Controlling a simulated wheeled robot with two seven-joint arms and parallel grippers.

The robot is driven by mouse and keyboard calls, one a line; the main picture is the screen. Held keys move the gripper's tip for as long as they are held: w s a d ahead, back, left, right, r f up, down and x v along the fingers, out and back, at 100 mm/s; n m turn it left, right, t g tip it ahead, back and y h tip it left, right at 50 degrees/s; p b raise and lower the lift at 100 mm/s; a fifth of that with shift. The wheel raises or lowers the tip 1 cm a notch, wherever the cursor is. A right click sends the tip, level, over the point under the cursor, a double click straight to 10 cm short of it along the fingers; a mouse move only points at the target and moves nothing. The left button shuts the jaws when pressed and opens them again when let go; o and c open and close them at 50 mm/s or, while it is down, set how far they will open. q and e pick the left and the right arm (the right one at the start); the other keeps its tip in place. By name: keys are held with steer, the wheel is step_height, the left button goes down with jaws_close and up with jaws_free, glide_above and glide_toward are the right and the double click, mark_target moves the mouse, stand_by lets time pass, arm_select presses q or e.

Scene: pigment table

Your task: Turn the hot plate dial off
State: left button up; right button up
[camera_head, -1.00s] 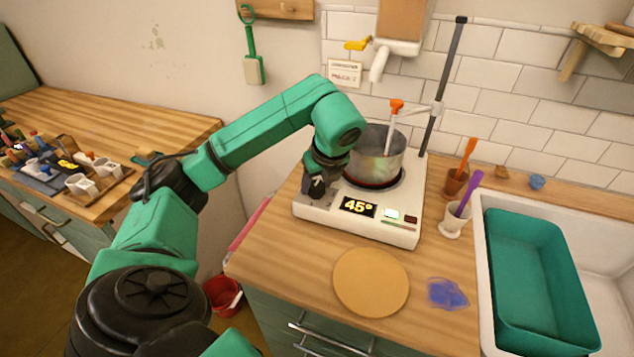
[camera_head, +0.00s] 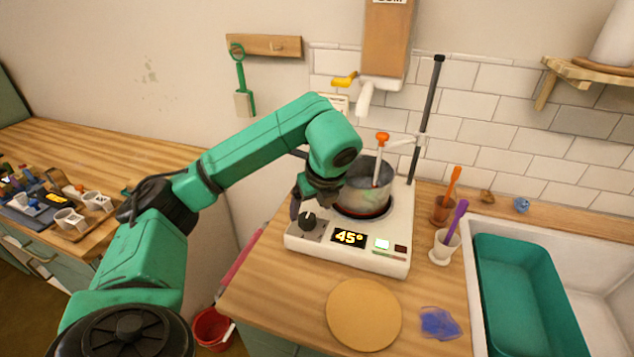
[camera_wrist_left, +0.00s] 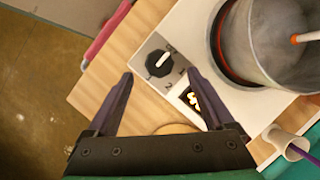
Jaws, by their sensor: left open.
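The white hot plate (camera_head: 375,262) stands on the wooden counter, its display reading 45°. Its black dial (camera_head: 307,221) with a white pointer sits at the front left corner. In the left wrist view the dial (camera_wrist_left: 159,63) shows fully, with its pointer turned toward the upper right and number marks around it. A steel pot (camera_head: 362,188) stands on the heating ring. My left gripper (camera_head: 306,207) is above and behind the dial. In the left wrist view my left gripper (camera_wrist_left: 157,78) is open and empty, its fingers spread to either side of the dial, apart from it. My right gripper is out of view.
A black stand rod (camera_head: 426,120) rises behind the pot, with an orange-topped thermometer-like stick (camera_head: 382,150) in it. Cups with orange and purple tools (camera_head: 445,245) stand to the right, near the sink (camera_head: 590,270). A round tan mat (camera_head: 363,314) lies in front.

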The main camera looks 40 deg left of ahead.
arm_select(q)
steer(key=p+v, duration=0.4)
steer(key=v, duration=0.5)
steer(key=shift+d+r, duration=0.15)
steer(key=shift+r, duration=0.2)
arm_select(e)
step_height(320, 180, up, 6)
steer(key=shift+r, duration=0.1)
arm_select(q)
steer(key=shift+s, duration=0.1)
